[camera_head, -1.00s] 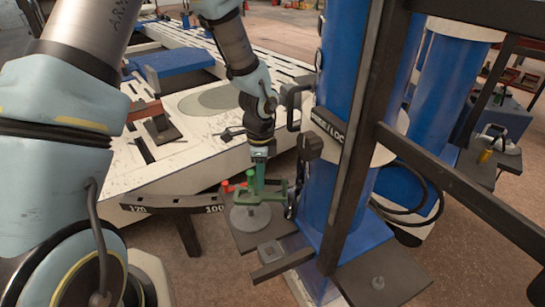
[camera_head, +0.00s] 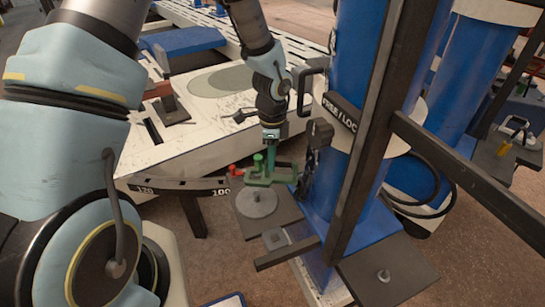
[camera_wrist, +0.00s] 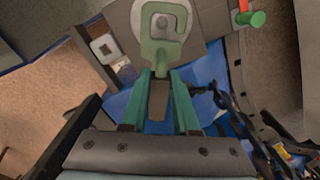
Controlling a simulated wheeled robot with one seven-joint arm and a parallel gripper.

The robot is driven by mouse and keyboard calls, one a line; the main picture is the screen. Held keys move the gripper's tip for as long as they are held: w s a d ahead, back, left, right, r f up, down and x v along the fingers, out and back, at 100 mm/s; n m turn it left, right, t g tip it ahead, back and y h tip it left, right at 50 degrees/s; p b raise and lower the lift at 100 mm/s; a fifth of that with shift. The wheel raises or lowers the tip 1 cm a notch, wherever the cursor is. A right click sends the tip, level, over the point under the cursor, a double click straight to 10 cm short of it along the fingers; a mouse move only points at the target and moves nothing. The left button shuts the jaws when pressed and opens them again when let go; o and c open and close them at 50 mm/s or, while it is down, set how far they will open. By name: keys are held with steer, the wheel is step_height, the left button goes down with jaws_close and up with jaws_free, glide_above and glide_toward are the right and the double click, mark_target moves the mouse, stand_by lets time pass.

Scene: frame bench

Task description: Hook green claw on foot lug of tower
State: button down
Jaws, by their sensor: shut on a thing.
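The green claw (camera_head: 268,178) is held by my gripper (camera_head: 270,148) above a dark foot plate beside the blue tower (camera_head: 352,70). In the wrist view the claw (camera_wrist: 160,50) is C-shaped, and its stem is between my teal fingers (camera_wrist: 158,105). A grey round disc (camera_head: 257,203) with a central stud is on the foot plate. In the wrist view the claw overlaps this disc (camera_wrist: 157,13); I cannot tell whether they touch. A small square metal block (camera_head: 275,239) is at the plate's front edge. I cannot tell which part is the foot lug.
A dark curved scale marked 120 and 100 (camera_head: 180,186) is left of the claw, with a red knob (camera_head: 236,170) near its end. A dark chain (camera_head: 309,165) hangs close on the right. A dark upright post (camera_head: 368,130) stands before the tower. A white bench (camera_head: 200,120) is behind.

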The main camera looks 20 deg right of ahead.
mark_target(272, 176)
steer(key=shift+f+b, duration=2.95)
steer(key=shift+f, duration=1.7)
steer(key=c, duration=0.6)
jaws_free()
step_height(272, 176, up, 11)
steer(key=shift+f, duration=0.1)
